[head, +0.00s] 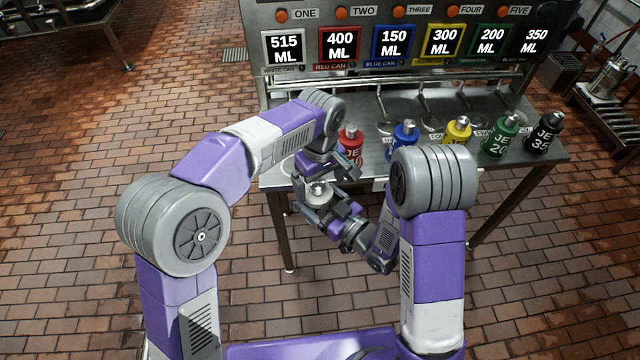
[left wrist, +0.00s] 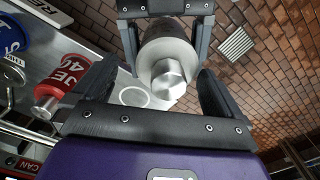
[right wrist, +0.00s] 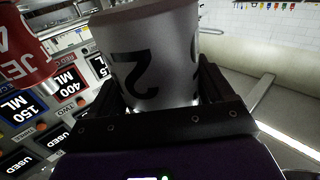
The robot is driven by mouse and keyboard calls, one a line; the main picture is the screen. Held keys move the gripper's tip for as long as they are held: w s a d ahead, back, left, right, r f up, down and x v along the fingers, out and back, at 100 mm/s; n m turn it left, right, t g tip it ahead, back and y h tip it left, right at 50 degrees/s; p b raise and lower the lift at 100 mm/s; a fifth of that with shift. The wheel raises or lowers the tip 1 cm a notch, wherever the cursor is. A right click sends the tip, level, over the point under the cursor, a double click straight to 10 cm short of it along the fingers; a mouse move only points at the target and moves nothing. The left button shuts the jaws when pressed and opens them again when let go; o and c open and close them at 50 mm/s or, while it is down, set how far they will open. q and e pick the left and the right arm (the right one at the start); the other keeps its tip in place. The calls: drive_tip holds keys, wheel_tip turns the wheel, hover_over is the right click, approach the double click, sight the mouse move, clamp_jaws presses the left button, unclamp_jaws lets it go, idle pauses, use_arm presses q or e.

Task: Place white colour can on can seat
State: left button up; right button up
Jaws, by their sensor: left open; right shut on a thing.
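The white can (head: 317,190) is held off the table's front left edge in the head view. My right gripper (head: 325,204) is shut on it; the can, with dark lettering, fills the space between the fingers in the right wrist view (right wrist: 155,60). My left gripper (head: 338,163) is open just above and beside the can. In the left wrist view the can's silver cap (left wrist: 168,78) lies between the open left fingers; contact cannot be told. A white ring, apparently the can seat (left wrist: 135,96), is bare on the table's left end, partly hidden by my left arm in the head view.
The red can (head: 350,142), blue can (head: 404,136), yellow can (head: 457,130), green can (head: 508,132) and black can (head: 546,132) stand in a row on the steel table (head: 550,155). The panel with volume signs (head: 390,42) rises behind. Brick floor lies in front.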

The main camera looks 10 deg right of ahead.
use_arm(q)
drive_tip(key=shift+f, duration=0.85)
drive_tip(key=shift+c, duration=0.2)
drive_tip(key=shift+d, duration=0.1)
drive_tip(key=c, duration=0.9)
use_arm(e)
drive_tip(key=shift+a, duration=0.1)
use_arm(q)
drive_tip(key=shift+d+r, duration=0.1)
drive_tip(key=shift+c, duration=1.2)
use_arm(e)
drive_tip(key=o, duration=1.1)
drive_tip(key=shift+s, duration=0.1)
